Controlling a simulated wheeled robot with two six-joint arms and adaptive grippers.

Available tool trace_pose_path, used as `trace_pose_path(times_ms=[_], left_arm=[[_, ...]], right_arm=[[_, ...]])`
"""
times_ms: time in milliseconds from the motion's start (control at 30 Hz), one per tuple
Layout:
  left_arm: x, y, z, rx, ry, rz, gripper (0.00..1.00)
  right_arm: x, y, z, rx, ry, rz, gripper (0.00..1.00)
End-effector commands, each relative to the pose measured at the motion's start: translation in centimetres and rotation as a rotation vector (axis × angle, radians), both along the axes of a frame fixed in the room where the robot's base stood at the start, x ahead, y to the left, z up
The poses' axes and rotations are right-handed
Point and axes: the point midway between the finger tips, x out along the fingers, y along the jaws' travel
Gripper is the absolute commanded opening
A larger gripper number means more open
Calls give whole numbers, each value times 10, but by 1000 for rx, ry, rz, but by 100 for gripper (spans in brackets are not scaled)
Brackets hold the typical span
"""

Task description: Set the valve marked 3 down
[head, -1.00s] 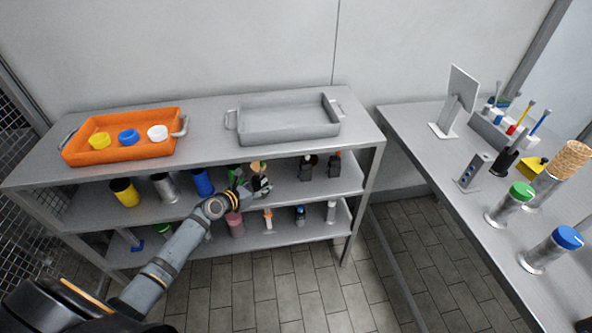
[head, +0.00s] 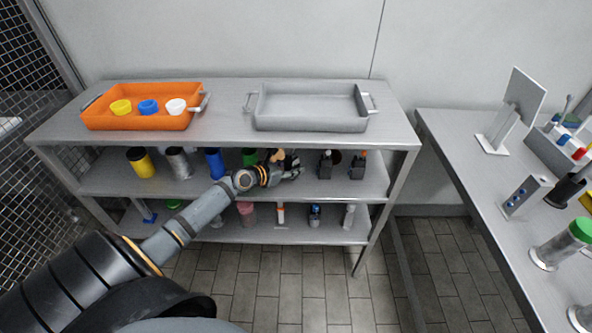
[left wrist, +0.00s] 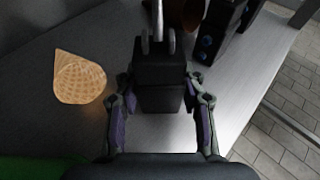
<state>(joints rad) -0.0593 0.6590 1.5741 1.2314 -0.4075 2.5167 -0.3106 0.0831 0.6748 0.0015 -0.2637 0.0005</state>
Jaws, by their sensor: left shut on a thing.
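My left gripper (head: 291,172) reaches into the middle shelf of the rack, just right of a waffle-textured cone (head: 277,156). In the left wrist view its two fingers (left wrist: 162,103) are shut on a dark, box-shaped valve (left wrist: 160,78) with pale metal prongs on top. No number can be read on it. It is upright, close to the shelf surface; I cannot tell whether it touches. In the head view the gripper mostly hides it. My right gripper is not in view.
Two dark valves (head: 325,167) (head: 357,167) stand to the right on the middle shelf. The cone (left wrist: 80,80) is left of the fingers in the wrist view. Coloured cylinders (head: 214,163) stand left. Above are an orange tray (head: 140,122) with cups and an empty grey tray (head: 310,126).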

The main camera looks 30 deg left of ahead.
Motion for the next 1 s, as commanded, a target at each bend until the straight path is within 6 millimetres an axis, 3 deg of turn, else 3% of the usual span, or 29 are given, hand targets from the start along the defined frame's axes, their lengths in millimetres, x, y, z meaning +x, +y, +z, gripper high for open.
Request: trace_pose_path(times_ms=[200, 233, 400, 733, 833, 900, 1000], left_arm=[[1, 0, 1, -1, -3, 0, 0], [1, -1, 0, -1, -3, 0, 41], [1, -1, 0, 0, -2, 0, 63], [-1, 0, 4, 1, -1, 0, 63], [-13, 4, 10, 4, 2, -2, 63], [-27, 6, 17, 7, 4, -5, 63], [-51, 12, 26, 8, 6, -6, 63]], right_arm=[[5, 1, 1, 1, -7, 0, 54], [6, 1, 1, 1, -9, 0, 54], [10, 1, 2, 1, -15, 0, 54], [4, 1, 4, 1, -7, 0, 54], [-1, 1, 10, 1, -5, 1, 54], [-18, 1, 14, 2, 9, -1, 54], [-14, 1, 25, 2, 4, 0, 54]])
